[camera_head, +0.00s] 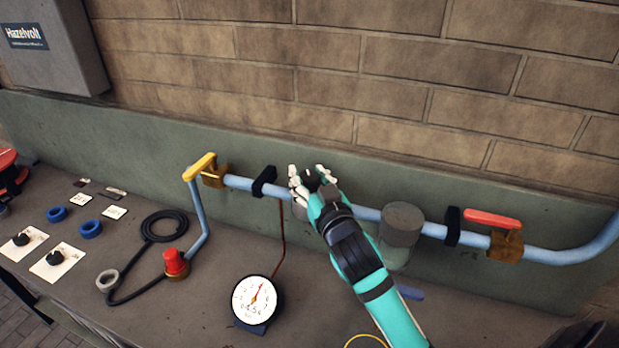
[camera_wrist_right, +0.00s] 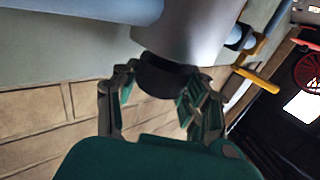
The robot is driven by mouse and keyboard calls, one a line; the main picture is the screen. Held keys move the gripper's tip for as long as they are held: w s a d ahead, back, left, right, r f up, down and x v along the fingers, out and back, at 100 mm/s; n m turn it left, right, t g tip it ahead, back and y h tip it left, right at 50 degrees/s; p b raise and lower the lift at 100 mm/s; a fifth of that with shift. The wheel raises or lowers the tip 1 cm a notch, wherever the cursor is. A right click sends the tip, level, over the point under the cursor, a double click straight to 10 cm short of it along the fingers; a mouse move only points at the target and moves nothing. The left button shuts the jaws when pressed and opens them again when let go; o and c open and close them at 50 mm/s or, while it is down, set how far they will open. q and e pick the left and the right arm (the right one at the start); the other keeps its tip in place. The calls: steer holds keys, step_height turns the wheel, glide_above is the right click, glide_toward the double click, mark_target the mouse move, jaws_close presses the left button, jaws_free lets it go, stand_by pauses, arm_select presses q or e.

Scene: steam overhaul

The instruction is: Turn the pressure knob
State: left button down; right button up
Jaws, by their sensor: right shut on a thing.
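The pressure knob (camera_wrist_right: 165,80) is black and sits on the end of a grey cylindrical body (camera_wrist_right: 195,32) on the blue pipe, in the right wrist view. My right gripper (camera_head: 311,178) is at this body in the head view, and its hand covers most of it. In the right wrist view the right gripper's fingers (camera_wrist_right: 155,95) stand around the knob, shut on it. The pressure gauge (camera_head: 255,300) has a white dial with a red needle and stands on the bench in front. My left gripper is in neither view.
The blue pipe (camera_head: 365,213) runs along the wall, with a yellow-handled valve (camera_head: 214,175) left and a red-handled valve (camera_head: 506,244) right. A grey cylinder (camera_head: 402,222) stands close to my right arm. A red-capped fitting (camera_head: 175,263) and black hose (camera_head: 150,222) lie left.

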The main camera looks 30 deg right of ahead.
mark_target(312, 185)
steer(key=shift+m+h, duration=0.5)
steer(key=shift+h, duration=0.2)
steer(key=o, duration=1.2)
steer(key=shift+v, duration=3.8)
steer(key=shift+r, duration=0.1)
